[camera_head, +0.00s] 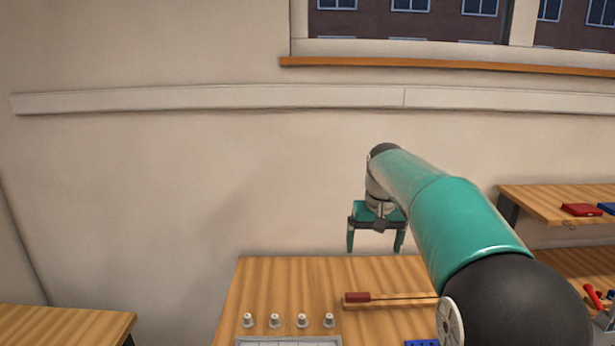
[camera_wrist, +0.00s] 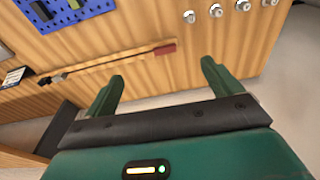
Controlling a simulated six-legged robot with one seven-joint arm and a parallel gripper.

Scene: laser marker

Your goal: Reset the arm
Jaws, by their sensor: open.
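My gripper (camera_head: 376,238) is green with two fingers and hangs pointing down, above the far edge of the wooden table (camera_head: 260,290) in the head view. Its fingers are apart with nothing between them. In the wrist view my gripper (camera_wrist: 162,75) also shows open and empty, with the table top (camera_wrist: 120,60) beyond it. My green arm reaches in from the lower right of the head view.
On the table lie a red-handled rod-like tool (camera_head: 358,297), several small white-grey knobs (camera_head: 274,321), a grey tray (camera_head: 290,341) and a blue board (camera_wrist: 65,8). A wooden shelf (camera_head: 545,205) with a red box (camera_head: 581,209) stands at right. Another table (camera_head: 60,325) is at left.

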